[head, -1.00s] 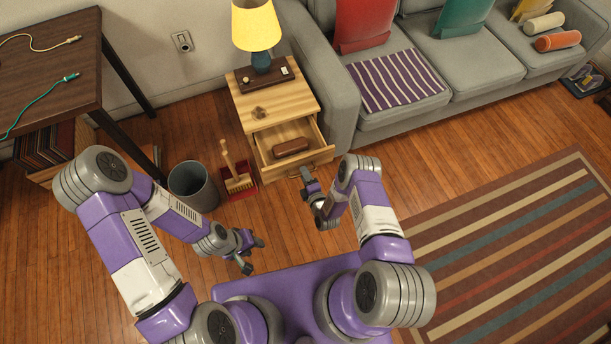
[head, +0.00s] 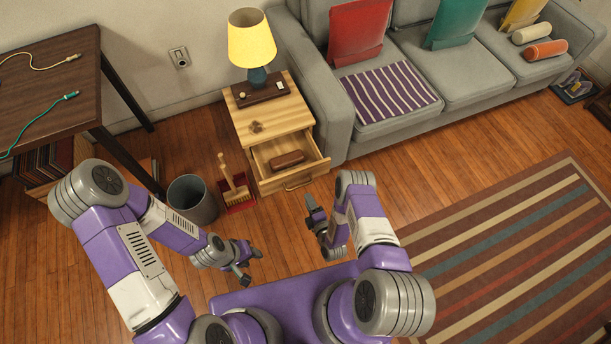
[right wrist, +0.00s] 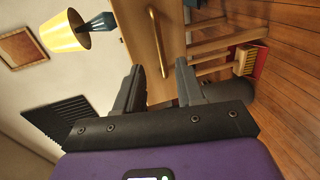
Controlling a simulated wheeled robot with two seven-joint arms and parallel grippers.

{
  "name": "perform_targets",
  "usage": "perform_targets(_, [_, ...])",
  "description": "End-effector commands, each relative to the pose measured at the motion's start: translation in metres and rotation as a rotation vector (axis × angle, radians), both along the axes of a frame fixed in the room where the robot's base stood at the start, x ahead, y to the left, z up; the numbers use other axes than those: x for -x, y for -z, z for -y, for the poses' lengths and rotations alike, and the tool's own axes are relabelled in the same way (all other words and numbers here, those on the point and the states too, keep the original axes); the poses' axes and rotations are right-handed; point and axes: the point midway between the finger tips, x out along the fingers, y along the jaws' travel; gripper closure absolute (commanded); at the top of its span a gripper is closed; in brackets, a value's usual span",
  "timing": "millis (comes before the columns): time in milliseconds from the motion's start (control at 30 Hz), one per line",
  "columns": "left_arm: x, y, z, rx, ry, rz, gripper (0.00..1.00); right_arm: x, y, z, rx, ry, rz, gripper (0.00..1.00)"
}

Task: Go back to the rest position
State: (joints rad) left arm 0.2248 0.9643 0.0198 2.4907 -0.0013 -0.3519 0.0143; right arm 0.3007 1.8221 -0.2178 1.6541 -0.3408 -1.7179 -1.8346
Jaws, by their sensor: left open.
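My left gripper (head: 252,267) is open and empty, above the floor in front of my purple base. My right gripper (head: 315,212) is raised in front of the nightstand, apart from its open drawer (head: 306,177). In the right wrist view its two fingers (right wrist: 155,85) stand apart with nothing between them. Beyond them show the drawer's front and its bar handle (right wrist: 158,42). A brown oblong case (head: 287,159) lies inside the drawer.
The wooden nightstand (head: 283,118) carries a yellow-shaded lamp (head: 251,42). A grey bin (head: 192,201) and a broom with a red dustpan (head: 237,198) stand left of it. A dark table (head: 50,90) is at left, a grey sofa (head: 460,75) at right. The striped rug lies right.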

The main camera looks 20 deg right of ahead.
Motion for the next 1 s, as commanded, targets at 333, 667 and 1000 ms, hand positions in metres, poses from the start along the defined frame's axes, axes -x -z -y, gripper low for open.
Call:
perform_targets(333, [0.0, -0.001, 0.0, 0.0, 0.0, 0.0, 0.57, -0.004, -0.002, 0.003, -0.046, 0.017, -0.042, 0.62])
perform_targets(667, [0.0, -0.01, 0.0, 0.0, 0.0, 0.0, 0.57, 0.012, -0.027, 0.005, -0.682, 0.34, -0.592, 0.62])
perform_targets(1000, [0.0, -0.018, 0.0, 0.0, 0.0, 0.0, 0.57, 0.115, -0.105, -0.029, -1.289, 1.016, -1.165, 0.62])
